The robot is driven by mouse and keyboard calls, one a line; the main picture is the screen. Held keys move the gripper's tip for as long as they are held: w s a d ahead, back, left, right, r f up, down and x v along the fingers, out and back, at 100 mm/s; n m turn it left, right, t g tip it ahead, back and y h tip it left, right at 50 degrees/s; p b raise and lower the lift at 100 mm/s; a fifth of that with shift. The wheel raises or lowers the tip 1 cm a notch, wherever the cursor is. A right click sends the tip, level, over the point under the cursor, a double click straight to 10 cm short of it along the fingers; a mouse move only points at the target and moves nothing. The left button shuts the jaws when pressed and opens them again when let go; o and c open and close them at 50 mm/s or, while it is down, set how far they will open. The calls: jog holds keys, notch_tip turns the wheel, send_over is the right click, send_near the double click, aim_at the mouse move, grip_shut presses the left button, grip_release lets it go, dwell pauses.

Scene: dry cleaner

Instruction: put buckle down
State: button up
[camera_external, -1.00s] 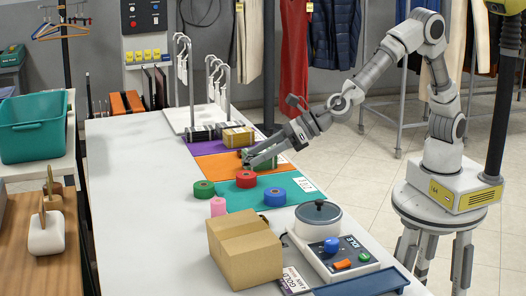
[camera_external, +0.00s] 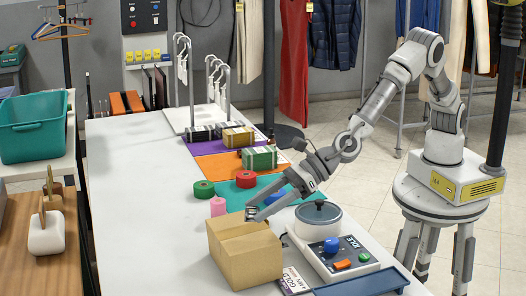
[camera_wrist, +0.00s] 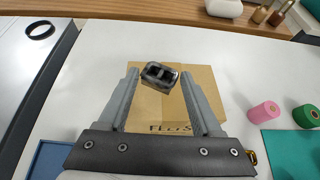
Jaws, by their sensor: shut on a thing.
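My gripper (camera_external: 253,212) is over the top of a closed cardboard box (camera_external: 240,262) on the white table. In the wrist view, the gripper (camera_wrist: 160,74) is shut on a small dark grey metal buckle (camera_wrist: 158,76), held between its fingertips. The buckle is tilted, and the box top (camera_wrist: 195,88) lies behind it in that view. In the external view the buckle (camera_external: 251,214) is small at the fingertips. Whether it touches the box I cannot tell.
Right of the box are a grey device with a round lid (camera_external: 318,213) and a blue tray (camera_external: 362,284). A pink spool (camera_external: 218,207), a green spool (camera_external: 202,189) and a red spool (camera_external: 246,179) stand behind. The table's left side is clear.

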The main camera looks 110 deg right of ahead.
aim_at(262, 233)
jog(key=shift+a+f+b, duration=0.1)
jog(key=shift+f+b, duration=0.5)
jog(key=shift+f, duration=1.45)
jog(key=o, duration=1.5)
jog(key=shift+f, duration=0.1)
jog(key=v, duration=1.2)
